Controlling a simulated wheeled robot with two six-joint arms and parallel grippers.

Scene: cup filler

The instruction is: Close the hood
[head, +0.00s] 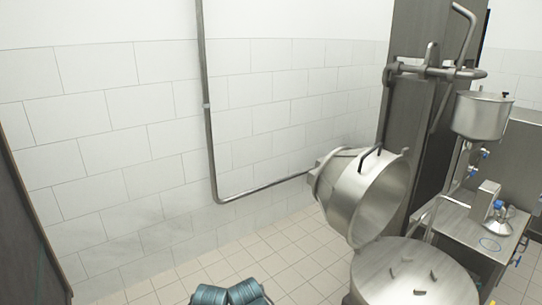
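A large shiny metal hood (341,194), shaped like a deep bowl, stands tilted up on its side right of the middle in the head view. Its wide round opening faces right and toward me. A dark bent handle or bracket (370,160) is at its upper rim. Below it, at the bottom right, is a round metal vessel (400,268) with a flat top and a few small dark parts on it. The hood's lower rim is close to the vessel's back edge; I cannot tell how they join.
A dark column (425,110) with metal pipes stands behind the hood. To the right, a metal bench (470,228) carries a filler with a round hopper (482,116). A thin pipe (209,130) runs down the tiled wall.

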